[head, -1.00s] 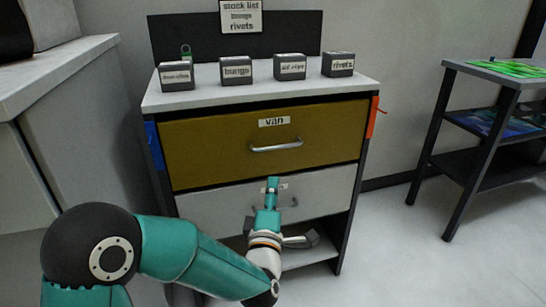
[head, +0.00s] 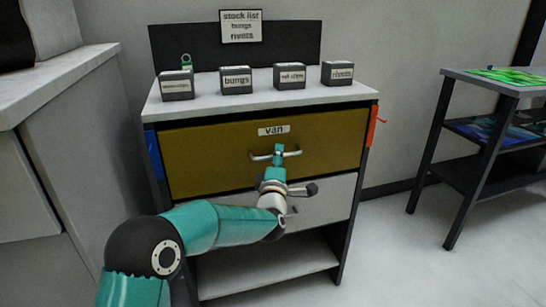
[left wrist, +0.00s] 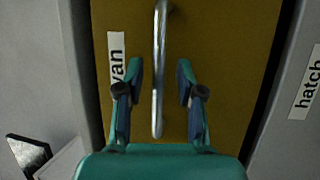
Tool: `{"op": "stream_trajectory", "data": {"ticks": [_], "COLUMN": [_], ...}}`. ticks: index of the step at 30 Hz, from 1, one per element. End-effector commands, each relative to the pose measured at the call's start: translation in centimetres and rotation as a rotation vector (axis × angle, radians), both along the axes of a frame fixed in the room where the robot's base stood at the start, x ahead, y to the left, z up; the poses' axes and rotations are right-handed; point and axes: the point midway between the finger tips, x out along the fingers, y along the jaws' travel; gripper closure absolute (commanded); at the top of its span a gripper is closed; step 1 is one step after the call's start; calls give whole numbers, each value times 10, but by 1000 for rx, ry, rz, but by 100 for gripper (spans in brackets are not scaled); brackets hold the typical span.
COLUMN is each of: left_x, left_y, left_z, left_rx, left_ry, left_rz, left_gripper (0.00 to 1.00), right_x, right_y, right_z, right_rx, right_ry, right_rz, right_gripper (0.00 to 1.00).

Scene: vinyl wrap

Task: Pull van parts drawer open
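The van parts drawer (head: 210,150) is the brown upper drawer of a dark-framed cabinet, with a white "van" label (head: 274,130). Its front looks flush with the cabinet. My left gripper (head: 278,152) is in front of its silver bar handle (head: 292,153). In the left wrist view, the drawer front (left wrist: 225,60) and handle (left wrist: 159,75) fill the middle. My left gripper (left wrist: 158,75) is open there, one finger on each side of the handle, with gaps showing. Contact cannot be made out. My right gripper is not in view.
A light lower drawer (head: 325,198) sits below, and its "hatch" label (left wrist: 305,82) shows in the wrist view. Several labelled boxes, including bungs (head: 236,80), stand on the cabinet top. A counter (head: 60,75) is at left, a dark shelf rack (head: 470,150) at right. Floor between cabinet and rack is clear.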

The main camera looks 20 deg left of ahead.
Motion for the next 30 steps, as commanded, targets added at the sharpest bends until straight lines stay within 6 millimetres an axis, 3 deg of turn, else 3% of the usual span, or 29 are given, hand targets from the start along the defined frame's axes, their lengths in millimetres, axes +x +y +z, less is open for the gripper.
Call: {"op": "stream_trajectory", "data": {"ticks": [11, 18, 26, 27, 30], "left_x": [4, 4, 4, 3, 3], "left_y": [1, 2, 2, 29, 10], "left_z": [1, 1, 0, 0, -1], "left_rx": [1, 0, 0, 1, -3], "left_ry": [0, 0, 2, 2, 2], "left_rz": [1, 1, 2, 12, 7], "left_gripper": [64, 100, 100, 100, 100], "right_x": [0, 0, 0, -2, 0], "right_y": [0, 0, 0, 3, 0], "right_z": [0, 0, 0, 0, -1], "right_rx": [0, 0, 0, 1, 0], "right_ry": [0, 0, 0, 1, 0], "right_rz": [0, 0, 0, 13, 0], "right_gripper": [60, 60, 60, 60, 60]}}
